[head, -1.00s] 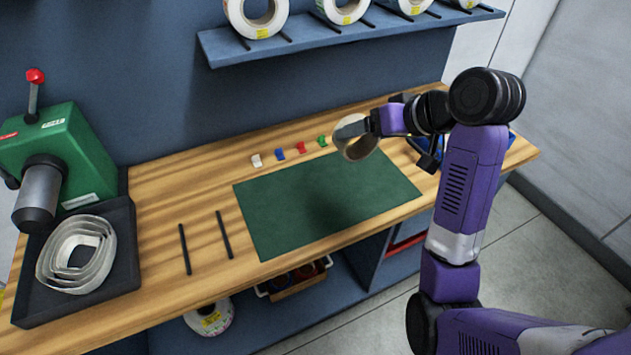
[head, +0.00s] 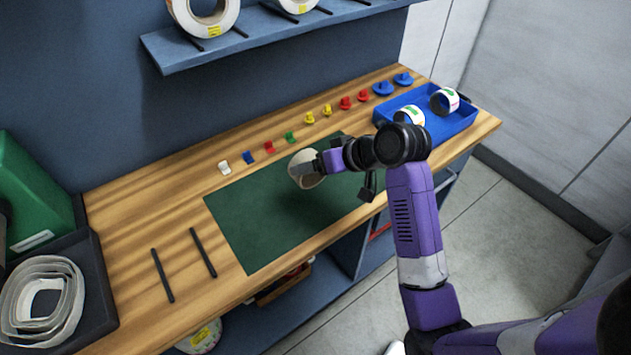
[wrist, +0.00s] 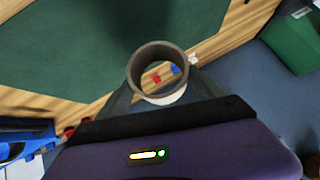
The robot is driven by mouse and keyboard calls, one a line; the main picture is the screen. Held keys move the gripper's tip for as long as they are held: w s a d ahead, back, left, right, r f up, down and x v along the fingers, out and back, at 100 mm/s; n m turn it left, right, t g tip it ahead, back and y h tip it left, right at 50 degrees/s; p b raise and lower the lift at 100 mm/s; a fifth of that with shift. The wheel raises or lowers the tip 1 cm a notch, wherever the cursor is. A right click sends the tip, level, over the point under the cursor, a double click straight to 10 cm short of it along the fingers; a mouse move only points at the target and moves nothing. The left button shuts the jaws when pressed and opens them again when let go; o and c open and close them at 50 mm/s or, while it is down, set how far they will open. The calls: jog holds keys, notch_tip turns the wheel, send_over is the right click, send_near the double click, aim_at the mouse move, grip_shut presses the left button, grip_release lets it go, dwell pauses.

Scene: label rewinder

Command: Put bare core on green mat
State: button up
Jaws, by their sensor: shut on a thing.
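The bare core (head: 306,168) is a short, open cardboard tube, held in my gripper (head: 312,168) above the far part of the green mat (head: 262,225). In the wrist view the core (wrist: 133,72) shows end-on, with pegs visible through its hole, and my gripper (wrist: 155,92) is shut on it. The green mat (wrist: 90,45) fills the upper left of the wrist view. The mat lies flat and bare on the bench, with a dark shadow on it below the core. The exact gap between core and mat cannot be told.
A row of coloured pegs (head: 290,137) runs behind the mat. A blue tray (head: 455,122) with printed rolls stands at the right. Two black bars (head: 203,252) lie left of the mat. A shelf (head: 270,30) with label rolls hangs above.

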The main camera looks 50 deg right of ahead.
aim_at(316, 183)
jog(key=shift+f, duration=3)
jog(key=shift+f, duration=0.1)
jog(key=o, duration=1.5)
